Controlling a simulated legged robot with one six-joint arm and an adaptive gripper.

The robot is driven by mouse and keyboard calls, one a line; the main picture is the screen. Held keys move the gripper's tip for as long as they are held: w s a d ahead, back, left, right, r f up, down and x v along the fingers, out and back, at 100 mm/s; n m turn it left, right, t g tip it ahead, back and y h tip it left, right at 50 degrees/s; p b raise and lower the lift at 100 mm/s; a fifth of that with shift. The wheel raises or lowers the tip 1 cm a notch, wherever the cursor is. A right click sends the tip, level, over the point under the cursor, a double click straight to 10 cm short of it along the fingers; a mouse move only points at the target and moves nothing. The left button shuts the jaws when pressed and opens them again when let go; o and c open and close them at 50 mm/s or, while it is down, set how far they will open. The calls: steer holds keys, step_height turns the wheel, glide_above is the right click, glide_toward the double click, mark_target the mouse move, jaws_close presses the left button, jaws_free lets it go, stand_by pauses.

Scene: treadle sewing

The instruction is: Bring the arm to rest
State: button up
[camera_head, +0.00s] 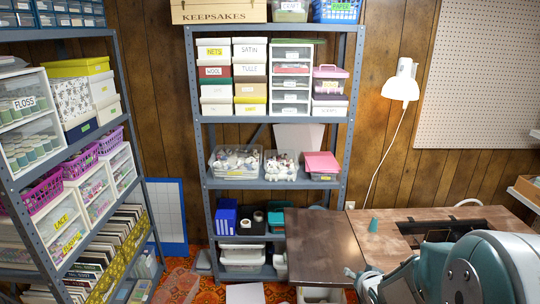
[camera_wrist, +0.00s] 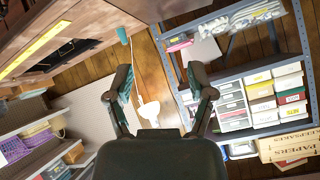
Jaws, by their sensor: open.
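My gripper (camera_wrist: 158,78) is in the wrist view with its two dark, teal-padded fingers spread apart. Nothing is between the fingers; the wall and a white lamp (camera_wrist: 148,110) show beyond them. The wrist view is turned nearly upside down. My teal and grey arm fills the lower right corner of the head view, in front of the wooden sewing table (camera_head: 385,248). My gripper cannot be made out in the head view. A small teal cone (camera_head: 373,225) stands on the table; it also shows in the wrist view (camera_wrist: 121,35), apart from the fingers.
A metal shelf (camera_head: 275,118) with labelled boxes and bins stands at the back. Another shelf (camera_head: 38,220) with baskets and drawers runs along the left. The lamp (camera_head: 401,86) and a pegboard (camera_head: 480,75) are on the panelled wall. The patterned floor (camera_head: 208,290) shows between the shelves.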

steer(key=s+a+r+n+g+h, duration=0.1)
steer(key=s+a+r+n+g, duration=0.1)
steer(key=s+r, duration=0.75)
steer(key=s+a+r+n+g, duration=0.1)
steer(key=s+a+r, duration=0.1)
steer(key=s, duration=0.5)
steer(key=s+a+r+n+g+y, duration=0.1)
steer(key=s+a+r+g, duration=0.1)
steer(key=s, duration=0.6)
steer(key=shift+s+a+r+n, duration=0.3)
steer(key=shift+a+r, duration=0.4)
